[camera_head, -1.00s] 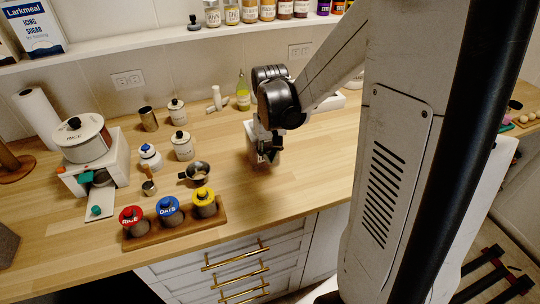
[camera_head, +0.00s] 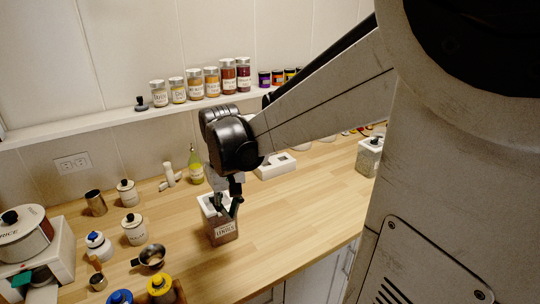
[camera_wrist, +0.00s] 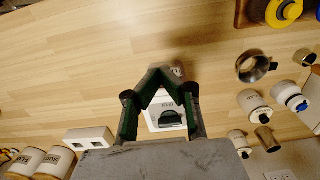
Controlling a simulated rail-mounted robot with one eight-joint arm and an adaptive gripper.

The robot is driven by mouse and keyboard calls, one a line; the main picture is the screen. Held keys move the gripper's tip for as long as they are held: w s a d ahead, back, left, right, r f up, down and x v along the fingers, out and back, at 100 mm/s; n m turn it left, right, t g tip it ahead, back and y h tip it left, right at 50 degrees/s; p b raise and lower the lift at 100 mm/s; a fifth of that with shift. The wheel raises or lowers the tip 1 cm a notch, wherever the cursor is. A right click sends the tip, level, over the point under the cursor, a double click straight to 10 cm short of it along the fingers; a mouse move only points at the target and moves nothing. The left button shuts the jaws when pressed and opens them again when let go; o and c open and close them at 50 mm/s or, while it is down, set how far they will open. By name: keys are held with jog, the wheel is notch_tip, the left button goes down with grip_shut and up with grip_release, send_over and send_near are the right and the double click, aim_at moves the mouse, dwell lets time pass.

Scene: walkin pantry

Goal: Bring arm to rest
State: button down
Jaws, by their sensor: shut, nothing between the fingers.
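My gripper (camera_head: 230,212) points down beside and just above a square clear canister (camera_head: 222,234) with a white lid and a label that seems to read LENTILS. The canister stands upright on the wooden counter (camera_head: 290,232). In the wrist view the two dark green fingers of my gripper (camera_wrist: 160,72) lean together at their tips, with nothing held between them. The canister's white lid (camera_wrist: 153,122) with its dark handle shows behind the fingers. I cannot tell whether the fingers touch the canister.
White jars (camera_head: 134,229), a metal cup (camera_head: 96,203) and a small pan (camera_head: 150,257) stand to the left. A green-yellow bottle (camera_head: 196,168) and a white block (camera_head: 276,166) are behind. A shelf (camera_head: 120,115) holds spice jars.

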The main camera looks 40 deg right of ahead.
jog(key=s+a+r+n+t+b, duration=0.1)
jog(key=s+a+r+n+t, duration=0.1)
jog(key=s+a+t, duration=0.5)
jog(key=s+a+r, duration=0.1)
jog(key=s+a, duration=0.1)
jog(key=a, duration=0.3)
jog(key=shift+a+r+n+b, duration=0.15)
jog(key=shift+a+n+b, duration=0.15)
jog(key=shift+b, duration=0.1)
jog(key=c, duration=2.5)
grip_release()
jog(key=shift+s, duration=0.1)
